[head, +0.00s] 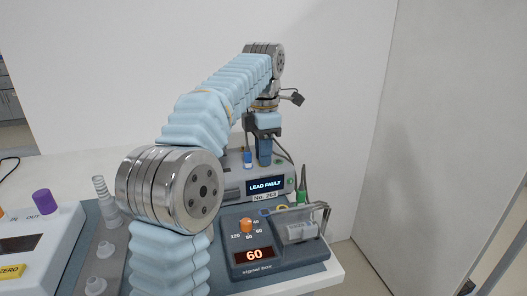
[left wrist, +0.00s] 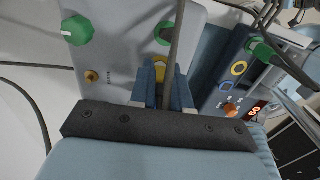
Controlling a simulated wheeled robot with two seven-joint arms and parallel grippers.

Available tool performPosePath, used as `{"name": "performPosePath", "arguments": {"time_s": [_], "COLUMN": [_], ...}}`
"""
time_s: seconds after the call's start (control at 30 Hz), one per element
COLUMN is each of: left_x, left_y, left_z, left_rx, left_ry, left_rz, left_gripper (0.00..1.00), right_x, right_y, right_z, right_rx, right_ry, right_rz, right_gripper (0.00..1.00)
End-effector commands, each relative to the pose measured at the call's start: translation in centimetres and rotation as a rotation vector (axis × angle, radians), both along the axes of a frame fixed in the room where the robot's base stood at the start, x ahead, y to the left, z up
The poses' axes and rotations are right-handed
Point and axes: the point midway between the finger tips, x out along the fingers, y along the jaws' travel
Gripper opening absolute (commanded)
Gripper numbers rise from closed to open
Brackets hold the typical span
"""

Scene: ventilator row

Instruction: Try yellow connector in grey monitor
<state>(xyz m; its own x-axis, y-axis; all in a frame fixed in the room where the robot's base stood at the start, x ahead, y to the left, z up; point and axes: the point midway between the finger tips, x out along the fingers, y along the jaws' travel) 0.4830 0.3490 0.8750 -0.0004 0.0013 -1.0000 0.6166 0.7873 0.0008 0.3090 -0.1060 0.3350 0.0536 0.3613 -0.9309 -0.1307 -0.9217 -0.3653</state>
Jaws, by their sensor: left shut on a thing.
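The grey monitor (head: 232,187) stands at the back of the bench in the head view, its screen reading LEAD FAULT. My left gripper (head: 265,158) points down at the monitor. In the left wrist view the left gripper (left wrist: 162,82) is shut on the yellow connector (left wrist: 159,71), of which only a little shows between the blue fingers. A dark cable passes in front of the fingers. The monitor's face (left wrist: 118,50) lies just beyond them; the fingers hide where the connector meets it, so I cannot tell if it is seated. My right gripper is not in view.
A dark signal box (head: 240,250) reading 60 stands at the front right, with a wire-framed holder. A green plug (head: 302,186) stands behind it. A white device (head: 35,245) and a grey tray with pale fittings (head: 102,248) are at the left. Cables run near the monitor.

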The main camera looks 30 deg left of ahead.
Motion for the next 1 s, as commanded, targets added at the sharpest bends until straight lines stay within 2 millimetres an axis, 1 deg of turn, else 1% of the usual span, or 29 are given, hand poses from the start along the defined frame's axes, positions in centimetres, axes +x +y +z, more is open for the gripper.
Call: {"name": "performPosePath", "arguments": {"time_s": [0.33,0.37,0.53,0.83,0.93,1.0], "left_x": [0.0,0.0,0.0,0.0,0.1,0.1], "left_y": [0.0,0.0,0.0,0.0,0.0,0.0], "left_z": [0.0,0.0,0.0,0.1,1.2,2.5], "left_rx": [0.0,0.0,0.0,0.001,0.002,0.002], "left_ry": [0.001,0.002,0.002,0.001,-0.001,0.0], "left_rz": [0.0,0.0,0.0,0.0,0.001,0.001], "left_gripper": [0.0,0.2,0.46,0.46,0.46,0.46], "right_x": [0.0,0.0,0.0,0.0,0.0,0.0], "right_y": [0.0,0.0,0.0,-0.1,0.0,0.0], "right_z": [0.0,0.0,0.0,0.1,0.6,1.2], "right_rx": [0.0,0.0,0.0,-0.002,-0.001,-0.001], "right_ry": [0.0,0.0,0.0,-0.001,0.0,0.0], "right_rz": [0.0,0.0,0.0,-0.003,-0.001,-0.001], "right_gripper": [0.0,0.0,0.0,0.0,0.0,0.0]}}
